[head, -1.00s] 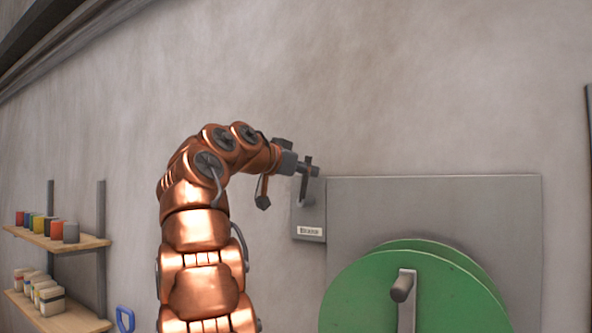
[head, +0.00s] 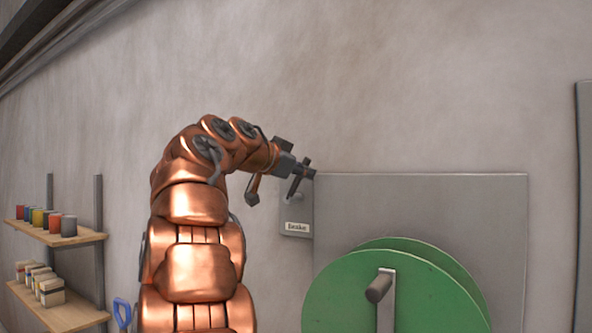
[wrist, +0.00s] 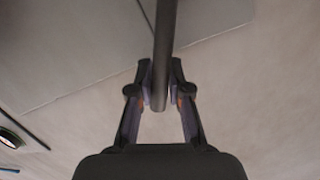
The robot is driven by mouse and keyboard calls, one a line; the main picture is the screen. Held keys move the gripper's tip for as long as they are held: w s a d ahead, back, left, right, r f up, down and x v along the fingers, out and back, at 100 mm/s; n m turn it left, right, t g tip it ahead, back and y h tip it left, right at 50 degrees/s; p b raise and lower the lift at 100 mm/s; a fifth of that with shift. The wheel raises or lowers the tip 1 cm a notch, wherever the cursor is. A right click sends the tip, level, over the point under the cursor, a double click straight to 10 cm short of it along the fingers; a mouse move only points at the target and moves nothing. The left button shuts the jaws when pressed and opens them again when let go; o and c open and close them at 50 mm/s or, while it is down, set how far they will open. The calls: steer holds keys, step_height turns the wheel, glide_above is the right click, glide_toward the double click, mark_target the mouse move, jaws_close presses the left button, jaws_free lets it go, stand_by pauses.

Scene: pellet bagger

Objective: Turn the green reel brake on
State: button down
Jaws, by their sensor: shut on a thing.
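The brake box (head: 297,213) is a grey plate on the wall with a white label that reads like "brake". It sits at the left edge of a large grey panel. The green reel (head: 350,310) is right of it and lower, in front of the panel. My gripper (head: 302,174) is at the top of the brake box. In the wrist view my gripper (wrist: 160,88) is shut on a dark bar, the brake lever (wrist: 164,45), which runs up out of the picture between the fingertips. The lever's base is mostly hidden by the gripper in the head view.
The reel has a grey crank handle (head: 379,287) sticking out towards me. Shelves with coloured cans (head: 53,223) and small containers (head: 47,291) hang at the left. The wall above the panel is bare.

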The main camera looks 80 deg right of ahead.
steer(key=shift+s+f, duration=0.1)
steer(key=shift+s, duration=0.05)
steer(key=c, duration=1.1)
jaws_free()
steer(key=shift+a+r, duration=0.2)
steer(key=shift+a, duration=0.05)
steer(key=w+a, duration=0.1)
steer(key=a, duration=0.2)
steer(key=w+a+r+n, duration=0.1)
steer(key=a, duration=0.3)
steer(key=w+a+r+n, duration=0.1)
steer(key=w+a, duration=0.1)
steer(key=a, duration=0.1)
steer(key=shift+a+r, duration=0.25)
steer(key=shift+a, duration=0.05)
steer(key=shift+w, duration=0.1)
